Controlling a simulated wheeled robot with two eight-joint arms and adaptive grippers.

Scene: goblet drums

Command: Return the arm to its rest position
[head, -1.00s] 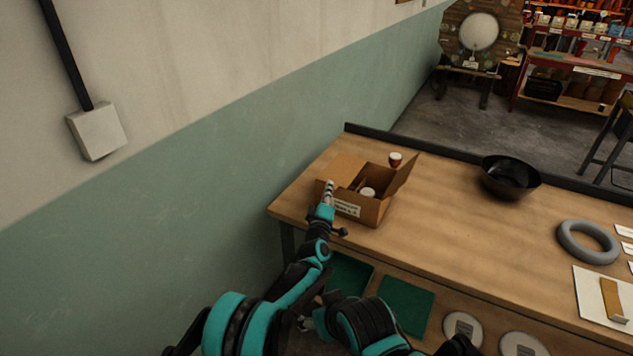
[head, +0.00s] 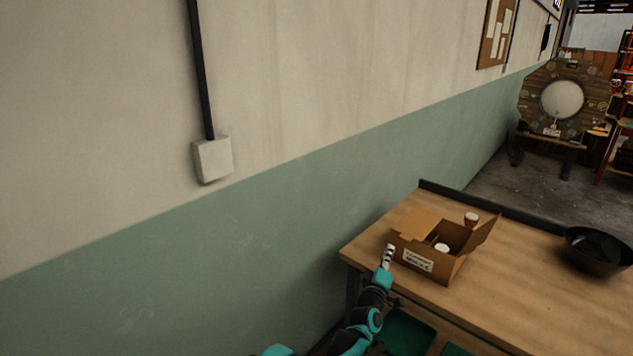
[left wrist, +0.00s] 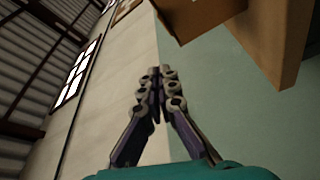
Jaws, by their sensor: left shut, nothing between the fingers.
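My left gripper (head: 388,255) is shut and empty at the front left of the workbench in the head view, close beside the cardboard box. My left arm comes in from the bottom of the head view. My right gripper is not in view.
An open cardboard box (head: 417,260) with a white label stands at the left end of the wooden workbench (head: 500,300). A small red and white cup (head: 471,219) is behind it, and a black bowl (head: 598,252) stands to the right. The wall (head: 240,270) borders the left.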

